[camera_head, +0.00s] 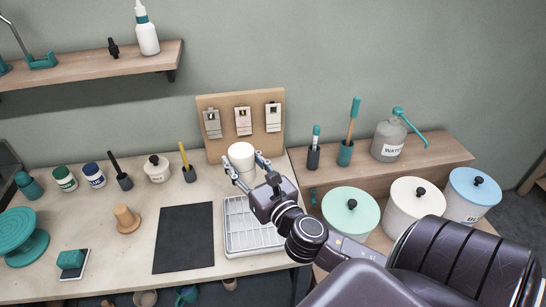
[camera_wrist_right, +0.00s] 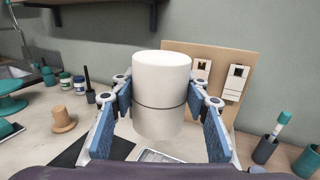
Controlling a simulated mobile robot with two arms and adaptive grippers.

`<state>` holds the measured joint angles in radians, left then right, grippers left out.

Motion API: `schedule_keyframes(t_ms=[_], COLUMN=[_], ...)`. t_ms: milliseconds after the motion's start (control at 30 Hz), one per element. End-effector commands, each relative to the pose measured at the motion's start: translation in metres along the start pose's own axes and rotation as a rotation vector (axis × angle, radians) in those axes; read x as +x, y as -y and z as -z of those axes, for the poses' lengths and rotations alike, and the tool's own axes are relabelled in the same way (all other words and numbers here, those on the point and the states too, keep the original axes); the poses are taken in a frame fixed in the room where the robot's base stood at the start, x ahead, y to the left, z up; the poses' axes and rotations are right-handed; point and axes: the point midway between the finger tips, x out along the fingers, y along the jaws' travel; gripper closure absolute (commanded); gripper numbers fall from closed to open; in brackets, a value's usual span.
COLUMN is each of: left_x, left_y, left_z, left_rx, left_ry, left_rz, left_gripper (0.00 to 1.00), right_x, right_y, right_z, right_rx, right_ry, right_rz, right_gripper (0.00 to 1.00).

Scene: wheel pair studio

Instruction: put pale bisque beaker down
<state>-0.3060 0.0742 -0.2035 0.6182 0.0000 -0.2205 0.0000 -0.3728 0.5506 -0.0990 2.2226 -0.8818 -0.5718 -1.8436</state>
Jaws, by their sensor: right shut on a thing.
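The pale bisque beaker (camera_head: 241,156) is a smooth off-white cylinder. It also fills the middle of the right wrist view (camera_wrist_right: 161,95), upright, with a thin dark line around it. My right gripper (camera_head: 248,168) is shut on the beaker, with a blue-padded finger on each side of it in the wrist view (camera_wrist_right: 162,120). The beaker is in front of the wooden tag board, over the back of the worktable (camera_head: 180,222). I cannot tell whether its base touches anything. My left gripper is not in view.
A white wire tray (camera_head: 232,240) lies just below the gripper, partly behind my arm. A dark mat (camera_head: 184,238) lies left of it. The tag board (camera_head: 262,148) stands behind. Lidded tubs, including a mint one (camera_head: 350,210), stand right. A wooden knob-shaped piece (camera_head: 127,219) stands left.

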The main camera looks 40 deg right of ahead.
Motion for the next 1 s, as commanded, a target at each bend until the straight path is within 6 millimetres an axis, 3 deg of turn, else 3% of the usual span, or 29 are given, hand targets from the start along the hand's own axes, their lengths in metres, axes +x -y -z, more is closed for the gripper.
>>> schedule_keyframes(t_ms=[400,500,767,1000], left_x=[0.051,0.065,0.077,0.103], left_y=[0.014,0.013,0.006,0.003], left_z=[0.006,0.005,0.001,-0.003], left_rx=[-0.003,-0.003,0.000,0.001], left_ry=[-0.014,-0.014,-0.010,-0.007], left_rz=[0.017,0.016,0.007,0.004], left_gripper=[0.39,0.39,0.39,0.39], right_x=[-0.002,-0.002,-0.003,-0.003], right_y=[0.000,-0.001,-0.001,-0.001], right_z=[0.116,0.136,0.155,0.188], right_rx=[0.002,0.002,0.001,0.000], right_ry=[-0.005,-0.003,-0.002,-0.002], right_rz=[0.004,0.002,0.000,0.001], right_gripper=[0.85,0.85,0.85,0.85])
